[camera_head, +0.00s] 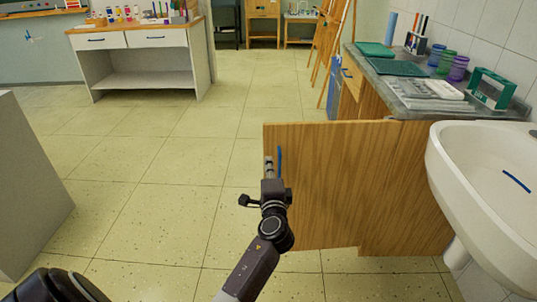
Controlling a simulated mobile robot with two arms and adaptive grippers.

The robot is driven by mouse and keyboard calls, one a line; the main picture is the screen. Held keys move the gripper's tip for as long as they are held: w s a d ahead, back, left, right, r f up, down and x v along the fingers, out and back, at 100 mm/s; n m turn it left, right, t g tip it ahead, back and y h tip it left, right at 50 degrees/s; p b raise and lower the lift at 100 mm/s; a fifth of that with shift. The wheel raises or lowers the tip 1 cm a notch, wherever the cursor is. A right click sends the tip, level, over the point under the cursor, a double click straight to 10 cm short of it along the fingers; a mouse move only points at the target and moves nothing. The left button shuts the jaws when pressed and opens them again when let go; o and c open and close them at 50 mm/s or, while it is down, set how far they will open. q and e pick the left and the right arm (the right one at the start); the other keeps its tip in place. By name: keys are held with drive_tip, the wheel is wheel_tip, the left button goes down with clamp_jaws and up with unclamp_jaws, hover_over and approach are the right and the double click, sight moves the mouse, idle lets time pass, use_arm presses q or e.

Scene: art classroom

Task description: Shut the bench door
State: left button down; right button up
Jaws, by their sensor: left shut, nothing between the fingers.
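The bench door (320,185) is a wooden panel with a blue handle (280,160) near its left edge. It stands open, jutting left from the bench (415,100) into the aisle. My left gripper (268,160) is shut and empty. Its fingertips are just left of the blue handle, in front of the door's left edge in the picture. I cannot tell whether they touch the door. The bench opening is hidden behind the door. My right gripper is not in view.
A white sink (490,175) stands at the right, close to the door. The bench top holds cups, trays and a green rack (490,88). Easels (328,45) stand behind the bench. A white table (145,65) is at the back left. The tiled floor left of the door is clear.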

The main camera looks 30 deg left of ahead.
sight(267, 148)
use_arm(q)
drive_tip(key=x, duration=0.4)
drive_tip(key=shift+w+a, duration=0.2)
drive_tip(key=shift+w, duration=0.05)
drive_tip(key=shift+w+a+b, duration=0.3)
drive_tip(key=shift+w+a, duration=0.15)
drive_tip(key=shift+w, duration=0.1)
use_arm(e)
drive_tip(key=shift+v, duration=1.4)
use_arm(q)
drive_tip(key=shift+a, duration=0.1)
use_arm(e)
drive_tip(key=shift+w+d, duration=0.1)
